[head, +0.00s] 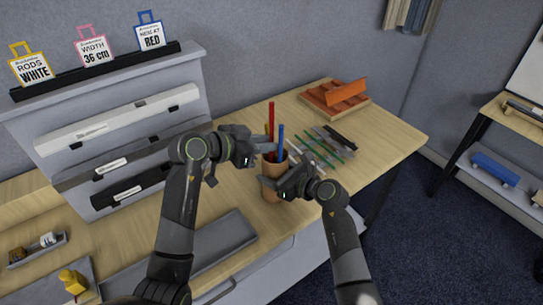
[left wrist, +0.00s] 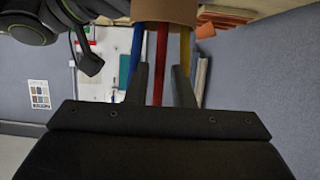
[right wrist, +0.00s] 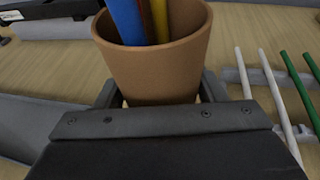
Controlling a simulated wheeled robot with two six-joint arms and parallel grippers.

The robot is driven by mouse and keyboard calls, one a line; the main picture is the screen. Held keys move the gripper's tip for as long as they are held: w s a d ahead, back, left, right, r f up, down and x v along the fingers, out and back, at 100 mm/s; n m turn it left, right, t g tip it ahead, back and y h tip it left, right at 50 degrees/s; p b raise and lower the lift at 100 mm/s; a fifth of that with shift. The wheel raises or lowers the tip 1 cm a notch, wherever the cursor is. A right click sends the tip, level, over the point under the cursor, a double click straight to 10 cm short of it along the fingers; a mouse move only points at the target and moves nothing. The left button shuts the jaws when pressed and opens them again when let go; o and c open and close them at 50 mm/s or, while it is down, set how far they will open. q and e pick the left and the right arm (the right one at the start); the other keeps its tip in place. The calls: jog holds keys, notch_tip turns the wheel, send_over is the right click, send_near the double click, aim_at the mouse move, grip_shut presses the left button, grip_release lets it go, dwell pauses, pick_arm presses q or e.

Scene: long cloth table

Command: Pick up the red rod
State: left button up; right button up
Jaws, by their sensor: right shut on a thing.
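The red rod (head: 271,117) stands upright in a brown cup (head: 271,191), beside a blue rod (head: 281,140) and a yellow rod (left wrist: 185,50). My left gripper (head: 268,148) is at the rods above the cup's rim. In the left wrist view its open fingers lie either side of the red rod (left wrist: 161,62), with gaps showing. The blue rod (left wrist: 136,45) and the yellow rod are near the fingertips. My right gripper (head: 278,182) is shut on the cup, which shows between its fingers in the right wrist view (right wrist: 155,70). The rods' lower ends are hidden inside the cup.
Green and white rods (head: 325,143) lie in a rack right of the cup. A grey rack with boxes (head: 120,120) and label cards (head: 92,47) stands at left. A grey tray (head: 210,245) lies in front.

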pick_arm(q)
grip_shut()
dwell(0.3)
notch_tip(320, 180, up, 10)
pick_arm(e)
jog(key=o, duration=1.1)
jog(key=shift+c, duration=0.2)
